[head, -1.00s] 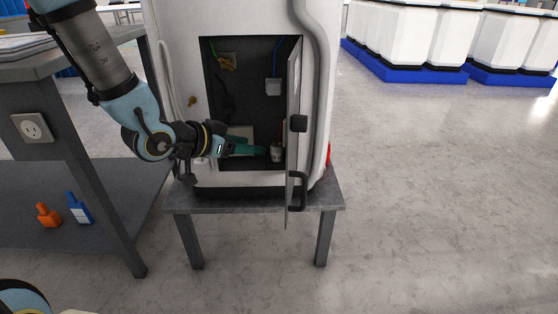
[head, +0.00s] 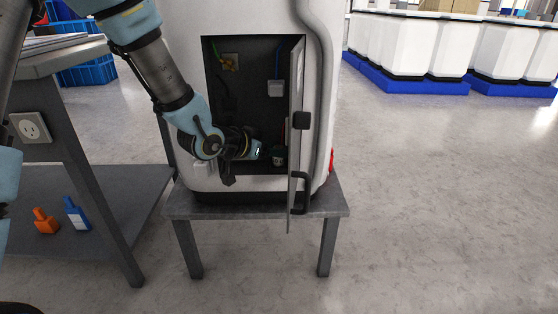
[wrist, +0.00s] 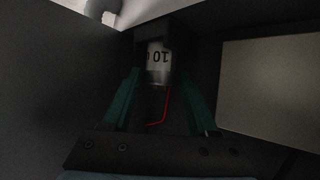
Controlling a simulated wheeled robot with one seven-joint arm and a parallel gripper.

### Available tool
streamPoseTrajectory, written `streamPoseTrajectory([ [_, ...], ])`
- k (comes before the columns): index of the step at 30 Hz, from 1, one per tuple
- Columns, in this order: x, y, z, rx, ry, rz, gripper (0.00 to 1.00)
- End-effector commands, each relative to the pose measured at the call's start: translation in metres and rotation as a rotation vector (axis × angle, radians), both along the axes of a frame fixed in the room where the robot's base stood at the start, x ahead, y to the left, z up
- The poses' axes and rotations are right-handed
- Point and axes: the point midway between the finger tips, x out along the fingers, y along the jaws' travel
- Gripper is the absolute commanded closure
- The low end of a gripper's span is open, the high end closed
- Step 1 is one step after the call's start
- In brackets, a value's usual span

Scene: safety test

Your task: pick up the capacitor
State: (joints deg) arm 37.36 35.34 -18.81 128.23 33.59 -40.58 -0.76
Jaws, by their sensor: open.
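In the head view the capacitor (head: 278,161) stands low inside the open cabinet, partly hidden. My gripper (head: 266,153) reaches into the opening beside it from the left.
The white cabinet (head: 258,182) stands on a small grey table (head: 240,212). Its open door (head: 296,95) with dark handles borders the opening on the right. Wires and a box (head: 276,89) are on the inner back wall. A workbench (head: 80,140) stands at left.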

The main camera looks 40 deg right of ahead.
Motion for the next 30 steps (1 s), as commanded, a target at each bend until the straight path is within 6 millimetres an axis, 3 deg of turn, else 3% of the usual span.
streamPoseTrajectory([
  [3, 0.0, 0.0003, 0.0004, 0.0, 0.0, 0.0, 0.41],
  [19, -0.0001, 0.0006, 0.0004, 0.0, 0.0, 0.0, 1.0],
  [30, 0.0, 0.0005, 0.0019, 0.0, 0.0, 0.0, 1.0],
])
